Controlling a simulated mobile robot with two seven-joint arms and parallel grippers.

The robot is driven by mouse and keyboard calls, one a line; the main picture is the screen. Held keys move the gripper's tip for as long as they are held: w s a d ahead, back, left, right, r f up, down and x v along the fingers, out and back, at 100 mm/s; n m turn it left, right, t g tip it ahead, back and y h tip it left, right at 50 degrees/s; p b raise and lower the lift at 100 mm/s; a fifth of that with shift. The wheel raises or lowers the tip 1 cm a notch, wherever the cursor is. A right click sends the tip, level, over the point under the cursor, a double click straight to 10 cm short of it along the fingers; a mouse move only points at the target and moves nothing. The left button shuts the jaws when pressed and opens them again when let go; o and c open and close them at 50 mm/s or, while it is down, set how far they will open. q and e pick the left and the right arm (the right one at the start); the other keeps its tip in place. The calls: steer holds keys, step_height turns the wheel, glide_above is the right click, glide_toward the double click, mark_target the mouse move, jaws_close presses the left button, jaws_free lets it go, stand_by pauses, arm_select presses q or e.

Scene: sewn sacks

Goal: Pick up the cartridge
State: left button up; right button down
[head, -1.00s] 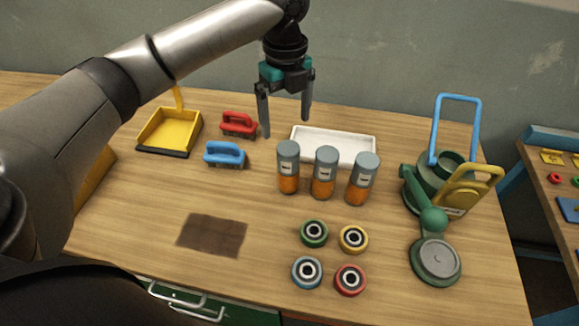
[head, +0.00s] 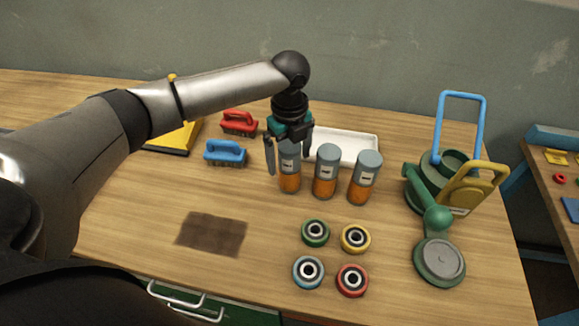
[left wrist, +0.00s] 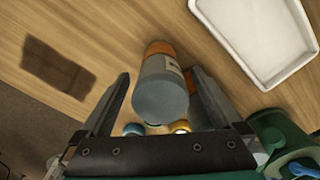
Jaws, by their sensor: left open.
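Three cartridges with grey tops and orange lower parts stand upright in a row on the table: the left cartridge (head: 289,180), the middle cartridge (head: 325,172) and the right cartridge (head: 364,178). My left gripper (head: 288,166) is open at the left cartridge, its fingers pointing down. In the left wrist view one cartridge (left wrist: 161,92) shows between the two open fingers of my left gripper (left wrist: 160,95), with a gap visible on the left side. Whether the right finger touches it, I cannot tell. My right gripper is not in view.
A white tray (head: 350,136) lies behind the cartridges. Red (head: 239,123) and blue (head: 225,154) brushes and a yellow dustpan (head: 178,137) are at the left. Several coloured rolls, including a green one (head: 315,232), lie in front. A green device (head: 436,216) stands right.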

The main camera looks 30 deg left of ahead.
arm_select(q)
steer(key=shift+c, duration=0.2)
steer(key=shift+r, duration=0.1)
jaws_close()
stand_by(0.5)
